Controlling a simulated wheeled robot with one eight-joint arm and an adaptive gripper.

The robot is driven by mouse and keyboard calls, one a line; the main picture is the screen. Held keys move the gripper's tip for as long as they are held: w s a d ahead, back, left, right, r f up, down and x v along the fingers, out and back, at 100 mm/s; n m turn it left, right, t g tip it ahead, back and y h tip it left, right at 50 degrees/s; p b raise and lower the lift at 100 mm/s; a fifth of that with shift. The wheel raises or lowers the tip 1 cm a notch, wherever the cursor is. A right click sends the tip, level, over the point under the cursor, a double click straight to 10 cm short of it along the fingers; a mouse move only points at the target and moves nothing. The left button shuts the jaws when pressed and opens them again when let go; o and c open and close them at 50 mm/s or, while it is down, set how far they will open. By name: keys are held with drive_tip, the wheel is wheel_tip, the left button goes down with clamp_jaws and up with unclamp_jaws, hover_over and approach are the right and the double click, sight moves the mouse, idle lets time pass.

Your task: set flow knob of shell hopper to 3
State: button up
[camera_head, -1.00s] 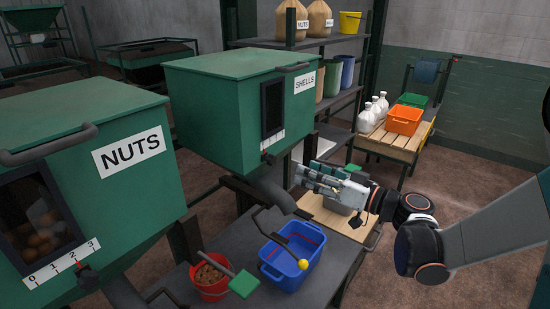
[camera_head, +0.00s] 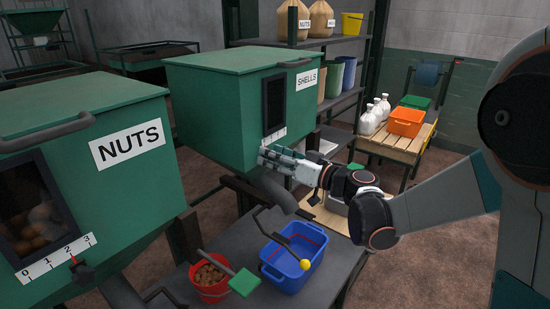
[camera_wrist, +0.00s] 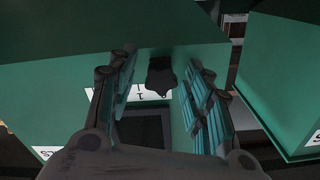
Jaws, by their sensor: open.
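The green shell hopper (camera_head: 215,105) carries a SHELLS label (camera_head: 307,79) and a dark window (camera_head: 275,103) with a white number scale (camera_head: 274,136) below it. In the wrist view, its dark flow knob (camera_wrist: 161,78) shows between the fingers, with part of the scale (camera_wrist: 150,97) beyond it; the pointer's setting cannot be read. My gripper (camera_head: 268,154) is at the lower front of the shell hopper, just below the scale, and hides the knob in the head view. In the wrist view my gripper (camera_wrist: 160,95) is open, its fingers on either side of the knob; contact cannot be told.
The green NUTS hopper (camera_head: 85,190) stands at the left with its own scale and knob (camera_head: 82,272). A wooden table (camera_head: 392,145) stands at the back right.

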sight(285, 141)
clamp_jaws()
drive_tip(key=w+d, duration=0.4)
drive_tip(key=w, duration=0.1)
drive_tip(key=w+d, duration=0.1)
drive_tip(key=w, duration=0.1)
drive_tip(key=shift+w+d+r, duration=0.1)
drive_tip(key=shift+w+d, duration=0.05)
drive_tip(key=shift+d, duration=0.25)
drive_tip(key=shift+c, duration=1.4)
unclamp_jaws()
drive_tip(key=shift+o, duration=1.4)
drive_tip(key=shift+w+d, duration=0.1)
drive_tip(key=shift+w, duration=0.05)
